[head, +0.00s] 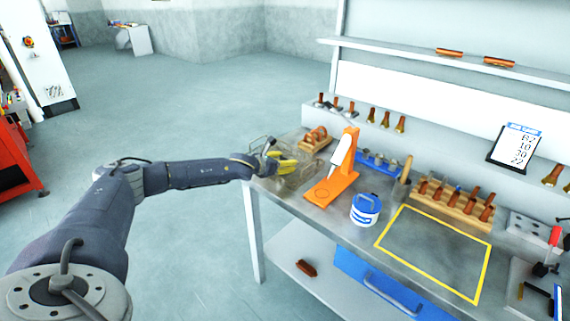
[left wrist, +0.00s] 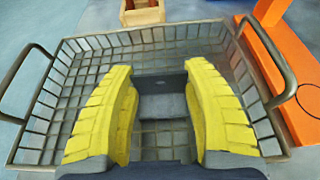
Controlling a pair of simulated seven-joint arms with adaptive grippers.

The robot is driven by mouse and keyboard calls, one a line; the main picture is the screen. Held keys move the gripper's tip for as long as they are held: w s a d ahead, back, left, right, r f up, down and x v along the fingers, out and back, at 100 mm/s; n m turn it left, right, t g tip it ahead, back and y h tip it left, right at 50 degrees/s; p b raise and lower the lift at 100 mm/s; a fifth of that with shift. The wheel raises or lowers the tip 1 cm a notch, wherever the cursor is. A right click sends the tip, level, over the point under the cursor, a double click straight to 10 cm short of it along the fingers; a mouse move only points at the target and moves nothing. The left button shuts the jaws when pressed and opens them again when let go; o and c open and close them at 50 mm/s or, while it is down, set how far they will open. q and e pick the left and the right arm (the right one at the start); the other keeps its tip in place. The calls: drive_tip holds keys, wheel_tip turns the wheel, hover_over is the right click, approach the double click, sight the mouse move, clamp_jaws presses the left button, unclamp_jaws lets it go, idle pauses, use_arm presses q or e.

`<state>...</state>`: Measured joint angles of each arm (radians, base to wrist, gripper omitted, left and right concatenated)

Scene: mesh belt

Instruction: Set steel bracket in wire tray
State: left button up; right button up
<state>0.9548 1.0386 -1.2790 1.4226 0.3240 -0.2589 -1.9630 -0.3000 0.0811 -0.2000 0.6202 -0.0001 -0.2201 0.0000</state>
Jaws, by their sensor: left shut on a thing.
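The wire tray (head: 298,181) stands at the left end of the workbench. In the left wrist view the grey mesh tray (left wrist: 45,112) fills most of the picture, with a loop handle on each side. My left gripper (head: 284,168) is over the tray, its yellow fingers (left wrist: 160,78) pointing into it. The fingers are shut on the dark grey steel bracket (left wrist: 165,106), which shows between them inside the tray's outline. Whether the bracket touches the mesh floor cannot be told. In the head view the bracket is hidden by the gripper. My right gripper is not in view.
An orange stand (head: 333,184) is close to the tray's right side, also in the left wrist view (left wrist: 285,75). A wooden holder (head: 316,139) is just behind the tray. A blue-and-white tub (head: 366,209) and a yellow-outlined clear area (head: 440,248) lie farther right.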

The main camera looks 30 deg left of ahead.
use_arm(q)
drive_tip(key=shift+f, duration=0.3)
drive_tip(key=shift+f, duration=0.1)
drive_tip(key=o, duration=1.2)
drive_tip(key=shift+o, duration=0.2)
drive_tip(key=v, duration=1.2)
drive_tip(key=shift+d, duration=0.1)
